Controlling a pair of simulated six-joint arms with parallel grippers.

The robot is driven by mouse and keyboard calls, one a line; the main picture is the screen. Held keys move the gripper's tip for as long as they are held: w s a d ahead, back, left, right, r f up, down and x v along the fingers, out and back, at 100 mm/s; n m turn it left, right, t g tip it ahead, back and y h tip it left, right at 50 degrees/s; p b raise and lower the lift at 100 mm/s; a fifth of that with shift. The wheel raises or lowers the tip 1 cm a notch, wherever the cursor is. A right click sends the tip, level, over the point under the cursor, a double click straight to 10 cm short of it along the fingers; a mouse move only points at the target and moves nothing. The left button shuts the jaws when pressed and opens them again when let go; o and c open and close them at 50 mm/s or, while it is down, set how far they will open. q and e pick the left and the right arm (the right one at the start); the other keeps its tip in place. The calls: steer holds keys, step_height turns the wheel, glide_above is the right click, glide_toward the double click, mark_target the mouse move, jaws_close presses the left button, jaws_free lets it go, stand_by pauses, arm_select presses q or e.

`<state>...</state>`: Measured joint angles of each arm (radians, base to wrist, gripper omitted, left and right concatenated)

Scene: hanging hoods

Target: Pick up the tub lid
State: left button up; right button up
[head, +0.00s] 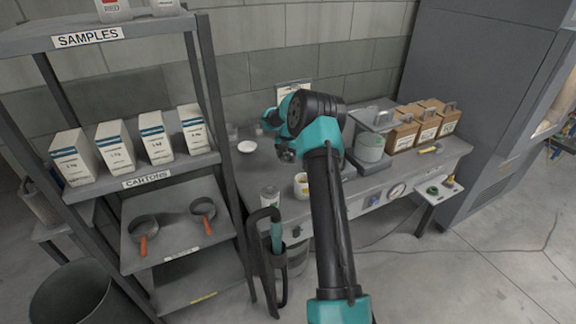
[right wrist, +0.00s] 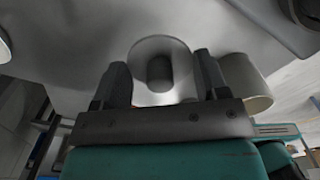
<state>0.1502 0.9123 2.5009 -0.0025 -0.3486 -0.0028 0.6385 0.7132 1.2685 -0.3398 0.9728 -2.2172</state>
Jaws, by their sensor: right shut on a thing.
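The tub lid (right wrist: 143,58) shows in the right wrist view as a round pale disc with a dark round knob in its middle. My right gripper (right wrist: 160,66) has one finger on each side of the disc and is shut on it. In the head view my right gripper (head: 285,151) is over the workbench, partly hidden by its own wrist, and I cannot make out the lid there. A white tub (head: 301,187) with a yellowish mark stands on the bench, partly behind my right arm. My left gripper is not in view.
A small white dish (head: 247,146) lies on the bench (head: 262,172), with a can (head: 269,196) nearer the front edge. A grey pot-like container (head: 370,147) and brown boxes (head: 403,136) stand to the right. A shelf rack (head: 222,128) stands close on the left.

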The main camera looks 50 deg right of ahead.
mark_target(288, 154)
step_height(288, 154, up, 12)
steer(key=shift+f, duration=0.15)
stand_by(0.6)
